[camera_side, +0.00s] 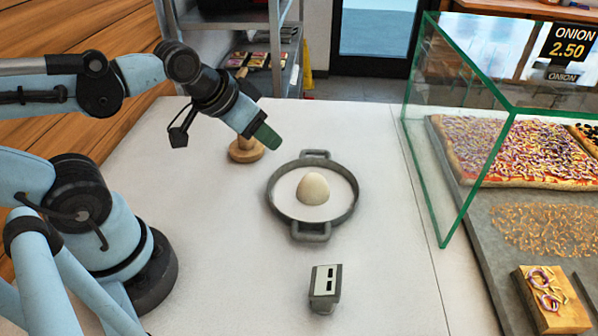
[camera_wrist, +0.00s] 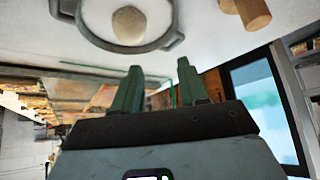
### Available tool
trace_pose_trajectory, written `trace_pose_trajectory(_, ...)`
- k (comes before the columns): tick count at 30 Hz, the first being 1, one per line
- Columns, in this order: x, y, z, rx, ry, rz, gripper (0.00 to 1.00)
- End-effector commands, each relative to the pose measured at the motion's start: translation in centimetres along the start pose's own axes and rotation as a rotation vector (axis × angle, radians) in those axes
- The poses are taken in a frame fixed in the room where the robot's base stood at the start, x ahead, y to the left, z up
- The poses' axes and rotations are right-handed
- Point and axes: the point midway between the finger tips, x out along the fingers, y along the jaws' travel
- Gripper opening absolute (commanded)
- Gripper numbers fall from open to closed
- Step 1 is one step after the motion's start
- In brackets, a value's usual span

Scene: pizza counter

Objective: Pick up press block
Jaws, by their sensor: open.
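The press block (camera_side: 244,153) looks like a round wooden disc with an upright handle. It stands on the white counter, left of and behind the pan in the side view. My gripper (camera_side: 267,136) hangs over it with green fingers tilted down to the right, hiding part of the handle. In the wrist view the wooden block (camera_wrist: 254,12) is at the top right edge, partly cut off. My gripper's fingers (camera_wrist: 160,88) are spread there with nothing between them, apart from the block.
A grey two-handled pan (camera_side: 313,235) holds a pale dough ball (camera_side: 313,188). A small grey and white device (camera_side: 325,288) sits in front of it. A green-edged glass guard (camera_side: 432,150) and pizza trays stand at right.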

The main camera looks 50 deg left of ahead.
Motion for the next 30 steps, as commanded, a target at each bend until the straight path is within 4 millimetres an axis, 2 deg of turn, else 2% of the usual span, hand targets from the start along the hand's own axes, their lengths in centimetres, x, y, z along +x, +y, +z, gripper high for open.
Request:
trace_pose_trajectory(8, 0.0, 0.0, 0.0, 0.000, 0.000, 0.000, 0.44)
trace_pose_trajectory(13, 0.0, 0.0, 0.0, 0.000, 0.000, 0.000, 0.70)
trace_pose_trajectory(23, 0.0, -0.2, -0.2, -0.012, -0.010, -0.005, 0.70)
trace_pose_trajectory(26, -0.1, -1.1, -0.8, -0.053, -0.049, -0.021, 0.70)
trace_pose_trajectory(30, -0.1, -3.4, -2.3, -0.164, -0.152, -0.062, 0.70)
